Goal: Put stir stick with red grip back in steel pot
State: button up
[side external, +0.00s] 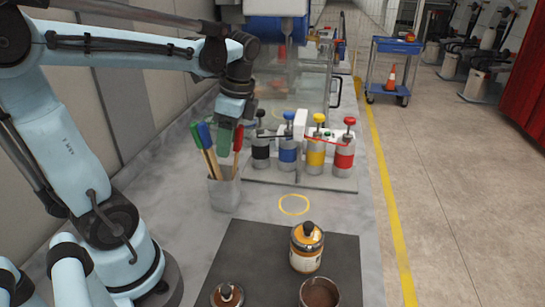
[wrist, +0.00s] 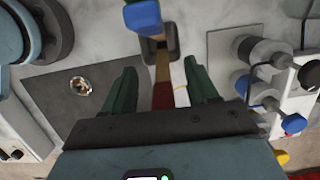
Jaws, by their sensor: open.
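The stir stick with the red grip (side external: 238,138) stands tilted in the steel pot (side external: 224,192), its lower end hidden inside. A green-gripped stick (side external: 197,134) and a blue-gripped stick (side external: 206,138) stand in the same pot. My gripper (side external: 226,142) is at the grips, above the pot. In the wrist view its two green fingers are open (wrist: 160,78), with the red grip (wrist: 163,96) between them and a gap on each side. The pot (wrist: 152,50) and the blue grip (wrist: 142,16) show just beyond the fingertips.
Several pump bottles with black, blue, yellow and red tops (side external: 316,150) stand right of the pot. A dark mat (side external: 262,262) in front holds an amber jar (side external: 307,248) and two round containers. A yellow ring (side external: 294,205) marks bare bench.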

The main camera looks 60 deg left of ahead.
jog(key=r, duration=0.3)
jog(key=w+d+r, duration=0.1)
jog(key=r, duration=0.7)
jog(key=shift+w+d+r, duration=0.2)
jog(key=shift+w+d, duration=0.15)
jog(key=shift+d, duration=0.05)
jog(key=shift+s+d+f, duration=0.1)
jog(key=shift+d+f, duration=0.05)
jog(key=shift+d, duration=0.15)
jog(key=d+f+n+t+h, duration=0.1)
jog(key=d+f+n+t, duration=0.7)
jog(key=f, duration=0.6)
jog(key=shift+w+d+n+t+h, duration=0.3)
jog(key=shift+w+d+n+t, duration=0.15)
jog(key=shift+d, duration=0.55)
